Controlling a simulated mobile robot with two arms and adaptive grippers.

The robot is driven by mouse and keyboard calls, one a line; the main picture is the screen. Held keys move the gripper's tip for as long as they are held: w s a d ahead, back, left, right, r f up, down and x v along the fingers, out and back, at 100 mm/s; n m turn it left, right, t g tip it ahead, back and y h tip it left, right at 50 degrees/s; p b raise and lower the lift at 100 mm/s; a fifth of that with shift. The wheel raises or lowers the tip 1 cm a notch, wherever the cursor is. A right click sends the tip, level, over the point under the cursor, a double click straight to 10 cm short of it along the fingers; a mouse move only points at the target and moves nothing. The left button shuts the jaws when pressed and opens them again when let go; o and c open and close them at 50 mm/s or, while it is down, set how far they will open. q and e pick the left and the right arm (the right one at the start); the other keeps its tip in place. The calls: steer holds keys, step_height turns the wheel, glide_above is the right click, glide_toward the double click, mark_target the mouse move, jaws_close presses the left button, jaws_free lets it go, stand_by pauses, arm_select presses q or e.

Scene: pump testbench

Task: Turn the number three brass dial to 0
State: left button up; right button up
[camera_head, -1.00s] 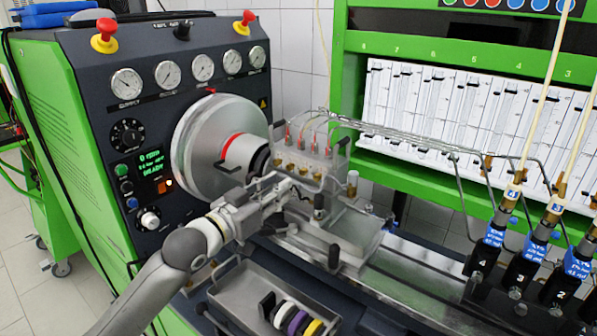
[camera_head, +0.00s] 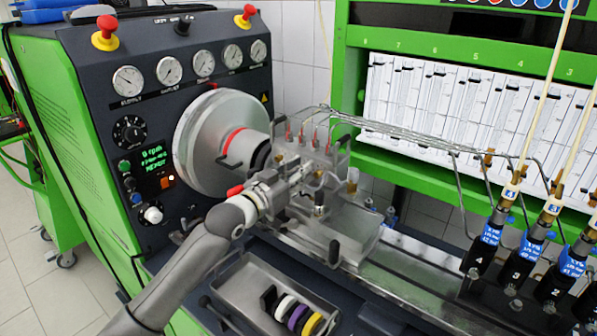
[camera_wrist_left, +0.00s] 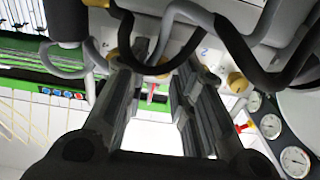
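The grey pump block (camera_head: 345,215) sits on the bench, beside the large round drive wheel (camera_head: 215,140). My left gripper (camera_head: 302,178) is at the pump's front and hides most of the brass dials in the head view. In the left wrist view, the left gripper (camera_wrist_left: 168,62) is open, its two dark fingers pointing at the dial row. One brass dial (camera_wrist_left: 155,70) shows between the fingertips, partly behind a dark curved bar; I cannot tell if the fingers touch it. Another brass dial (camera_wrist_left: 237,82) lies to the right. A small "2" is printed between them. My right gripper is not in view.
Dark curved handles (camera_wrist_left: 255,60) and thin metal pipes (camera_head: 400,135) are close around the dials. A metal tray (camera_head: 245,295) with coloured rings stands in front. Black injectors with blue labels (camera_head: 530,250) stand at the right.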

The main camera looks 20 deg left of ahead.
arm_select(q)
jaws_close()
steer(key=m, duration=0.4)
steer(key=shift+p, duration=0.3)
steer(key=shift+r, duration=0.1)
steer(key=shift+o, duration=0.7)
jaws_free()
